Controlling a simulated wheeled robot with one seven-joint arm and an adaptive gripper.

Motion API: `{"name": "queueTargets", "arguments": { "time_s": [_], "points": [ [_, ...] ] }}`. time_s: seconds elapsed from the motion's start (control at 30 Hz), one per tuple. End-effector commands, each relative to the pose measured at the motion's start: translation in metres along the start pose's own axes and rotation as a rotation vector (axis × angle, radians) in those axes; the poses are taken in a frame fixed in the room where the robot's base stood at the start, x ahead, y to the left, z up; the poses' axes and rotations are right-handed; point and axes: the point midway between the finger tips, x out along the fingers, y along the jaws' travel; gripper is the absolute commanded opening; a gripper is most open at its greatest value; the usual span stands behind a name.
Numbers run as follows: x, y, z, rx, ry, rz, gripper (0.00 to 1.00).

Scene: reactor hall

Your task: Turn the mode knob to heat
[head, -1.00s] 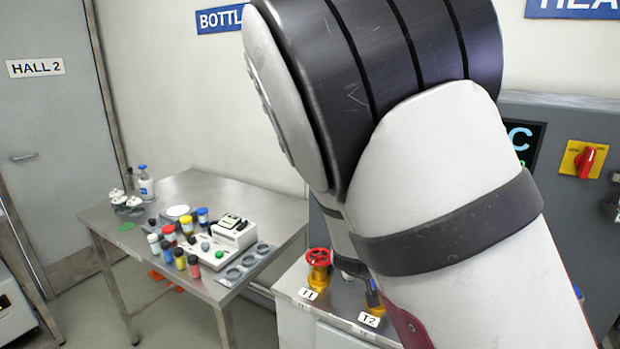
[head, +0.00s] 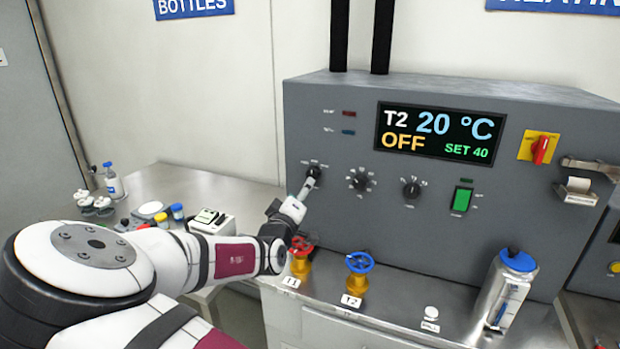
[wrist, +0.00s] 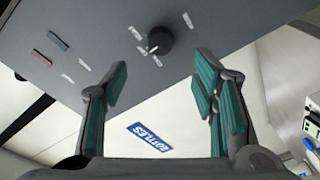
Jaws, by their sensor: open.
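The grey heater panel (head: 330,110) carries three black knobs in a row: a left knob (head: 314,172), a middle knob (head: 360,180) and a right knob (head: 411,188). Their labels are too small to read, so I cannot tell by print which is the mode knob. The display (head: 427,136) reads T2, 20 °C, OFF, SET 40. My gripper (head: 305,188) is at the left knob, partly covering it. In the wrist view my gripper (wrist: 160,82) is open and empty, with a black knob (wrist: 159,40) just beyond its fingertips, centred between them; contact is not visible.
Red valve T1 (head: 301,245) and blue valve T2 (head: 359,263) stand below the panel, close under my arm. A green rocker switch (head: 462,199) and a red-on-yellow switch (head: 540,150) are to the right. A metal flask (head: 510,285) stands at the front right.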

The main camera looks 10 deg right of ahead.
Motion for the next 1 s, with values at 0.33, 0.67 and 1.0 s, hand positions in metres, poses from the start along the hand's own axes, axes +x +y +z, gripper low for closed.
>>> {"name": "queueTargets", "arguments": {
  "time_s": [0.33,0.67,1.0],
  "points": [
    [0.068,0.000,0.002,0.001,-0.002,0.000,0.53],
    [0.099,-0.001,0.001,0.001,-0.002,-0.002,0.53],
    [0.100,-0.001,0.001,0.001,-0.002,-0.002,0.44]
  ]
}}
